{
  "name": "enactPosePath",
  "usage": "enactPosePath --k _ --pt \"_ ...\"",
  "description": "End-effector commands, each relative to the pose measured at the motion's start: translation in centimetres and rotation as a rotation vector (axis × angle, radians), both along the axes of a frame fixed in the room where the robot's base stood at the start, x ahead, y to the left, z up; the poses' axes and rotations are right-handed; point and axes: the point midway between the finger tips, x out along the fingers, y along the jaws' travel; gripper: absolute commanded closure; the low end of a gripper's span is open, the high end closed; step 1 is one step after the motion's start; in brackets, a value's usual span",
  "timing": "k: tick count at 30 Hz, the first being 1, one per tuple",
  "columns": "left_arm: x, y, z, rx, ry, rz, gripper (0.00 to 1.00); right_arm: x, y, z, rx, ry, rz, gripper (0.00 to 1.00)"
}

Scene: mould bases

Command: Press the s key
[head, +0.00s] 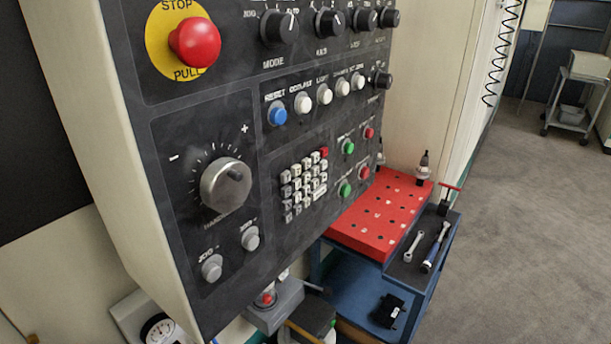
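A small keypad (304,186) of pale square keys sits low in the middle of a dark machine control panel (230,105) in the head view. One key at its top right is red (324,152). The letters on the keys are too small to read, so I cannot tell which one is the s key. Neither of my grippers is in view.
Around the keypad are a red stop button (195,43), a large dial (226,184), a blue reset button (278,115) and green and red buttons. A cart with a red top (380,215) holds tools at the lower right. Open floor (510,220) lies at right.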

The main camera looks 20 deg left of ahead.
Motion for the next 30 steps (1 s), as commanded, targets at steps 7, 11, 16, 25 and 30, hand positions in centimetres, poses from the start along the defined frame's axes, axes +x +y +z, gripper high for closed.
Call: enactPosePath --k 7,11,16,25,30 --pt "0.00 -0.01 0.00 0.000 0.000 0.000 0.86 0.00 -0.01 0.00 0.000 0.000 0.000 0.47" --pt "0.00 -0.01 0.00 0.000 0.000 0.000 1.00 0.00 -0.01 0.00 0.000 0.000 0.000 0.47" --pt "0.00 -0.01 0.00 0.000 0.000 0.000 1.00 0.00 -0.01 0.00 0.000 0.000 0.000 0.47" --pt "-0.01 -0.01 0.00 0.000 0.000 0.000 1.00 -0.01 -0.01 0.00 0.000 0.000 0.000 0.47" --pt "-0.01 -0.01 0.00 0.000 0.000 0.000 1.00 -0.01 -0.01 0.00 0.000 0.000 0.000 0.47"
